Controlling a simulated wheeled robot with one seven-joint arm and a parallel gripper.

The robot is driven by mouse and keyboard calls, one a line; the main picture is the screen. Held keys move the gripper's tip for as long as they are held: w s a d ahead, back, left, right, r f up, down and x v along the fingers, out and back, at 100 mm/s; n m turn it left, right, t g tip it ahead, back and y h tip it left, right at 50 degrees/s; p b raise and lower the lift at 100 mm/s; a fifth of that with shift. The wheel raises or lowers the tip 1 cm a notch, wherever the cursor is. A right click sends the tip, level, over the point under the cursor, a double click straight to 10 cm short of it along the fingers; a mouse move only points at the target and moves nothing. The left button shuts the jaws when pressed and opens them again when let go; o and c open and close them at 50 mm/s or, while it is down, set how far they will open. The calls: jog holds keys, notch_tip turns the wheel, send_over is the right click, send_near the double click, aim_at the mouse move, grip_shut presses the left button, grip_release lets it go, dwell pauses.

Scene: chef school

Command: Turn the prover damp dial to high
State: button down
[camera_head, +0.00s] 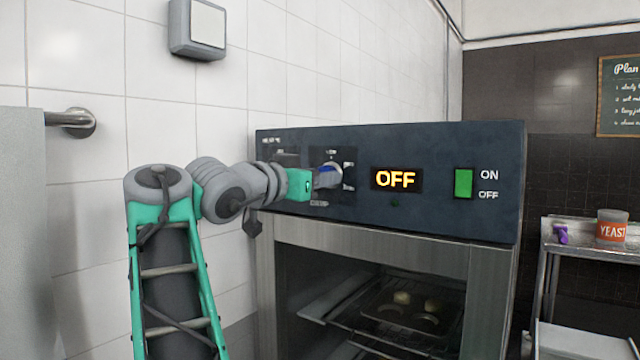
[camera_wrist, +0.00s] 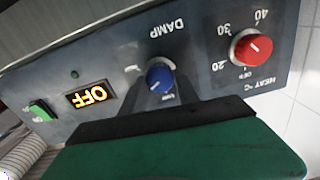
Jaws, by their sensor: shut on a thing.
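In the head view only part of the blue dial (camera_head: 329,169) shows behind my gripper (camera_head: 324,180). My gripper is shut on the dial, with its tip at the panel. I cannot tell which setting the dial points to. The prover display (camera_head: 396,179) reads OFF.
A red heat dial (camera_wrist: 251,48) is beside the damp dial. A green ON/OFF switch (camera_head: 464,183) is right of the display. The prover (camera_head: 372,235) holds trays behind its glass. A tiled wall is close on the left. A metal trolley (camera_head: 590,247) with a yeast tub (camera_head: 611,228) stands right.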

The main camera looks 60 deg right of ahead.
jog(key=m+b, duration=0.3)
jog(key=m, duration=0.8)
jog(key=shift+s+f+m, duration=0.1)
jog(key=shift+m, duration=0.2)
jog(key=shift+b, duration=0.3)
jog(key=c, duration=0.9)
grip_release()
jog(key=w+a, duration=0.1)
jog(key=a, duration=0.6)
jog(key=shift+a+b, duration=0.35)
jog(key=shift+a, duration=0.05)
